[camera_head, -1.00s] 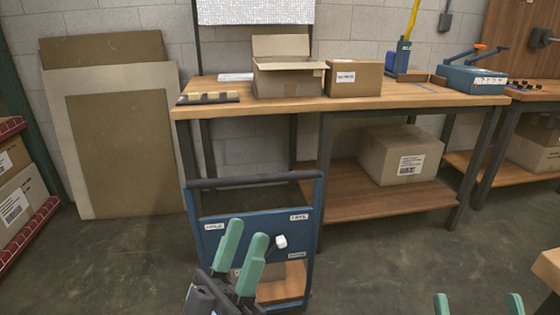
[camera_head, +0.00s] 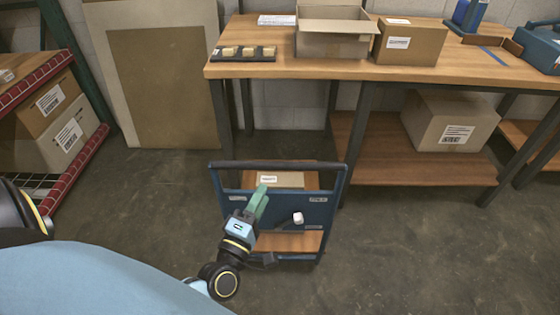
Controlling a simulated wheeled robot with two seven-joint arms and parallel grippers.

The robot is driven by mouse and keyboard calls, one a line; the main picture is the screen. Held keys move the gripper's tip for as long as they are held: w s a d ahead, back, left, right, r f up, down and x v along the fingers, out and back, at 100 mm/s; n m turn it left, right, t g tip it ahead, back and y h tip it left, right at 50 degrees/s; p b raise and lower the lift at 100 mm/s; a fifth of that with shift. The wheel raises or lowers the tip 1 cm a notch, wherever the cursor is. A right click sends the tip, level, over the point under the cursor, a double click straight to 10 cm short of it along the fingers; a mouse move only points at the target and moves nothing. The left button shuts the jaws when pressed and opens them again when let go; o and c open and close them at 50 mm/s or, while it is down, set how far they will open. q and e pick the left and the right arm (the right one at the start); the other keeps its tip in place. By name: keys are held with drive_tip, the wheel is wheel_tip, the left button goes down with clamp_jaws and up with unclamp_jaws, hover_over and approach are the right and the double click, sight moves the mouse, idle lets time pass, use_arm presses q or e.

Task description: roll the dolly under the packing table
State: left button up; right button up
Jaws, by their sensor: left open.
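The dolly (camera_head: 226,206) has a dark blue upright frame with a top bar, a labelled panel and a wooden deck. It stands on the floor in front of the packing table (camera_head: 440,78), facing the open bay at the table's left end. A cardboard box with a label (camera_head: 290,180) shows through the frame, on the deck. My left gripper (camera_head: 259,203), with green fingers, is open at the near side of the dolly's panel. Its fingers overlap in view, and I cannot tell whether they touch the panel. My right gripper is out of view.
A lower shelf (camera_head: 400,168) with a large box (camera_head: 448,122) fills the table's right part. Floor under the left bay looks clear between the legs (camera_head: 362,125). A red-edged rack (camera_head: 75,165) with boxes stands left. Flat boards (camera_head: 175,90) lean on the wall.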

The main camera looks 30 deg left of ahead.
sight(278, 167)
use_arm(q)
drive_tip(key=x, duration=0.9)
drive_tip(key=shift+w+r+b, duration=0.1)
drive_tip(key=shift+w+b, duration=0.2)
drive_tip(key=shift+b, duration=0.05)
drive_tip(key=shift+w, duration=0.4)
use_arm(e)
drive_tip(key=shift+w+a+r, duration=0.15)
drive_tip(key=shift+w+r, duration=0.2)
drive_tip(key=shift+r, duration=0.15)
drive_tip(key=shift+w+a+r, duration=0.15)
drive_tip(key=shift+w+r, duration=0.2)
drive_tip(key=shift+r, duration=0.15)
use_arm(q)
drive_tip(key=shift+r, duration=0.1)
clamp_jaws()
